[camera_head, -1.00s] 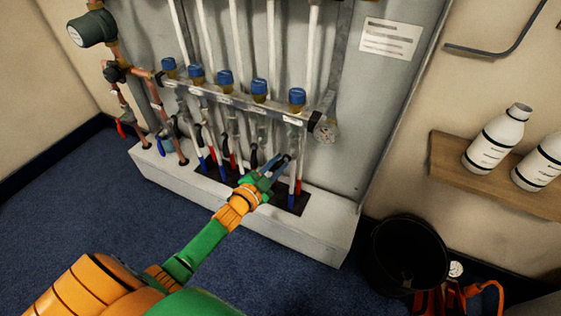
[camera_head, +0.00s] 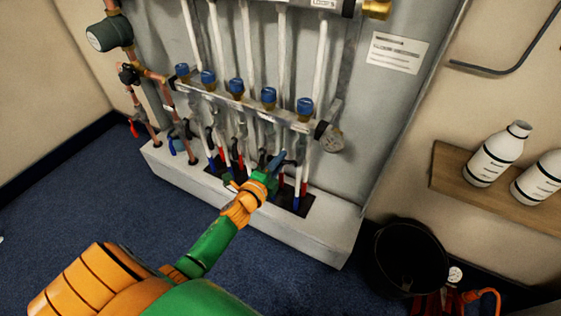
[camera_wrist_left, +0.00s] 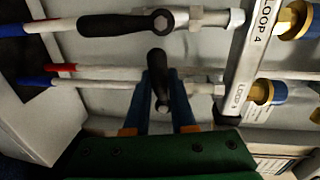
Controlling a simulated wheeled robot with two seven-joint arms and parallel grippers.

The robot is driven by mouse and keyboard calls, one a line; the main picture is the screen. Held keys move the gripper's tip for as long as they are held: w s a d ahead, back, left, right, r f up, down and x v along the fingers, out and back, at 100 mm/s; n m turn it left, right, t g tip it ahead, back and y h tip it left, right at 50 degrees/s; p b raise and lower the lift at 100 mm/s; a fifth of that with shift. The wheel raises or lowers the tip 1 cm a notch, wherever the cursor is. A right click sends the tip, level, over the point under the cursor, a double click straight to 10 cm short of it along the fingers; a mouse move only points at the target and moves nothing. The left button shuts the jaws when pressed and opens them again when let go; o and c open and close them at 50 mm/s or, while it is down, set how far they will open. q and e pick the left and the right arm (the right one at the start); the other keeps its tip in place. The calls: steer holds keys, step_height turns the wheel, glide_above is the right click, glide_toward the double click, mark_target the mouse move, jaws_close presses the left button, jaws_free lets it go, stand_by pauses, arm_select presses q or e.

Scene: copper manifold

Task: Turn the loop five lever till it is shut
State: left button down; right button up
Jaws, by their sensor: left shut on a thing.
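The loop five lever (camera_wrist_left: 159,80) is a black handle on a grey valve at the right end of the lower manifold bar. In the left wrist view it lies roughly across its white pipe. My left gripper (camera_wrist_left: 161,88) has its two blue fingers on either side of the lever and is shut on it. In the head view the gripper (camera_head: 275,166) reaches the lower right of the manifold (camera_head: 240,103) and hides most of the lever. The loop four lever (camera_wrist_left: 125,23) lies along its pipe. My right gripper is not in view.
Other pipes and valves stand close to the left of my gripper. Below is a white plinth (camera_head: 325,232). A black bucket (camera_head: 408,255) stands on the floor at right, and a wooden shelf (camera_head: 470,204) holds white bottles (camera_head: 498,154). Blue carpet at left is clear.

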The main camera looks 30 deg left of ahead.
arm_select(q)
steer(key=shift+r+m, duration=0.15)
steer(key=shift+m, duration=0.25)
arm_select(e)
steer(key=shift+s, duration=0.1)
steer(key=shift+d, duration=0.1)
arm_select(q)
steer(key=c, duration=0.8)
jaws_free()
steer(key=shift+r, duration=0.1)
steer(key=shift+o, duration=0.2)
steer(key=shift+s, duration=0.3)
steer(key=s+p, duration=0.2)
steer(key=s, duration=0.4)
steer(key=shift+s+d+r, duration=0.2)
steer(key=shift+r, duration=0.25)
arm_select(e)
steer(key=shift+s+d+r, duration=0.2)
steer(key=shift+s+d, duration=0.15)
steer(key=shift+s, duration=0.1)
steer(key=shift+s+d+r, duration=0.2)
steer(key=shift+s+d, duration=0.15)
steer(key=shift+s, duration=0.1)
